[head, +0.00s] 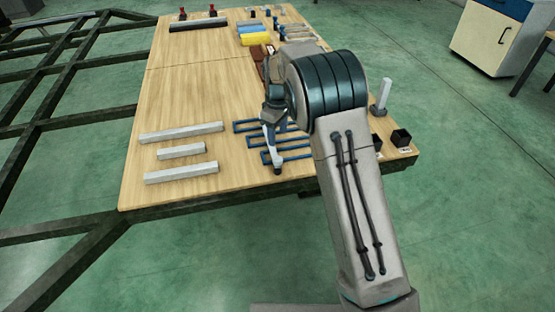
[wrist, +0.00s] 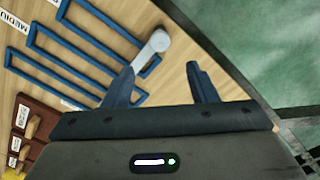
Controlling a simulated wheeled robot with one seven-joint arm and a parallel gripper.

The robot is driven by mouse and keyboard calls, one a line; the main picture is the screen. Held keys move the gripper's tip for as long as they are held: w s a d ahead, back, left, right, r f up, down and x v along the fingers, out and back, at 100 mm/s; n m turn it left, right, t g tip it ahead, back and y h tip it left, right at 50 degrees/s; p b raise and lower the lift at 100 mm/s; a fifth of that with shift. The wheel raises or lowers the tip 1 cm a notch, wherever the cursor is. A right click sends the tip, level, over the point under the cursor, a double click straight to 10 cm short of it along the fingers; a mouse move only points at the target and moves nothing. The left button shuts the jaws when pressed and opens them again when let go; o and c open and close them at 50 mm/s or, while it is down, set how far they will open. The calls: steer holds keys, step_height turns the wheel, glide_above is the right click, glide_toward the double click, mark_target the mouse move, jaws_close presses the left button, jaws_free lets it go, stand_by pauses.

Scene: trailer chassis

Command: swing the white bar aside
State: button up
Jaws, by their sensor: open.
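The white bar (wrist: 152,50) lies slantwise over the blue slotted frames in the wrist view. Its rounded end is toward the top, and its lower end goes behind my left finger. In the head view, a pale piece (head: 268,131) at my gripper seems to be the same bar, partly hidden. My gripper (wrist: 163,80) is open, with a clear gap between its fingers; it also shows in the head view (head: 276,158). The left finger overlaps the bar in the picture; I cannot tell whether they touch. The right finger is apart from it.
Blue frames (head: 290,157) lie on the wooden table (head: 195,100). Several pale grey bars (head: 181,172) lie at the left front. A pale upright post (head: 382,95) and black boxes (head: 401,138) stand at the right edge. Brown labelled blocks (wrist: 35,118) are beside the frames.

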mark_target(278, 159)
step_height(278, 159, down, 11)
steer(key=b, duration=0.3)
steer(key=shift+r, duration=0.1)
jaws_close()
